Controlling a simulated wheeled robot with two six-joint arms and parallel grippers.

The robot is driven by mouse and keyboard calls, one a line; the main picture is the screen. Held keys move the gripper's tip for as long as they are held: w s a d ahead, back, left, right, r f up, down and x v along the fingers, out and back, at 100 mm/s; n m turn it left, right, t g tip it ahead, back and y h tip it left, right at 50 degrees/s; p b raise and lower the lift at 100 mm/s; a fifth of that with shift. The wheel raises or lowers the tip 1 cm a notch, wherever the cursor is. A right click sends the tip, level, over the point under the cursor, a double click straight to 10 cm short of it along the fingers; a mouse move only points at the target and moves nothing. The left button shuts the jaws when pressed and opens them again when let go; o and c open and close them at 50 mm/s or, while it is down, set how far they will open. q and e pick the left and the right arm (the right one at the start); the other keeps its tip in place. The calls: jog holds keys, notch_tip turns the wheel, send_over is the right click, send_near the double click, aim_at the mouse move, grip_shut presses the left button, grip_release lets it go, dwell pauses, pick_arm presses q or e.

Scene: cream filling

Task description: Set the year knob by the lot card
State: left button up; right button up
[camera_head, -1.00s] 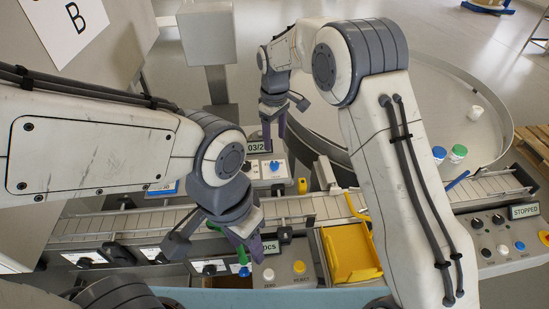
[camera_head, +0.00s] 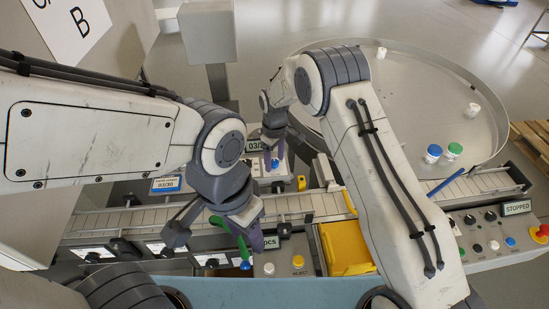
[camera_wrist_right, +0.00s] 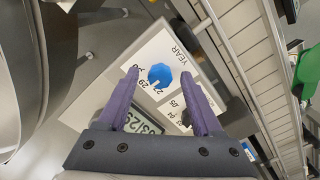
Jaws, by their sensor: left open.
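The blue year knob (camera_wrist_right: 160,75) sits on a white dial plate marked YEAR, with numbers around it. It also shows in the head view (camera_head: 276,163). My right gripper (camera_wrist_right: 159,74) is open, with its purple fingertips on either side of the knob and gaps visible. In the head view my right gripper (camera_head: 271,155) hangs over the panel. The display (camera_wrist_right: 148,124) beside the dial begins "03/2"; its end is unclear. A blue-and-white card (camera_head: 165,184), possibly the lot card, stands behind the conveyor; its print is too small to read. My left gripper (camera_head: 248,238) is open above the front panel.
A conveyor (camera_head: 120,220) runs across the middle. A yellow tray (camera_head: 345,250) is in front of it. A round table (camera_head: 400,110) holds white, blue-lidded and green-lidded jars. A control panel (camera_head: 495,235) with a STOPPED display is at the right.

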grip_shut()
jog(key=shift+m+b, duration=0.65)
jog(key=shift+m, duration=0.35)
jog(key=shift+m+b, duration=0.55)
jog(key=shift+m, duration=0.65)
jog(key=shift+w+m+b, duration=0.1)
jog(key=shift+m+b, duration=0.6)
jog(key=shift+m, duration=1.6)
jog(key=shift+r, duration=0.1)
jog(key=shift+o, duration=0.4)
grip_release()
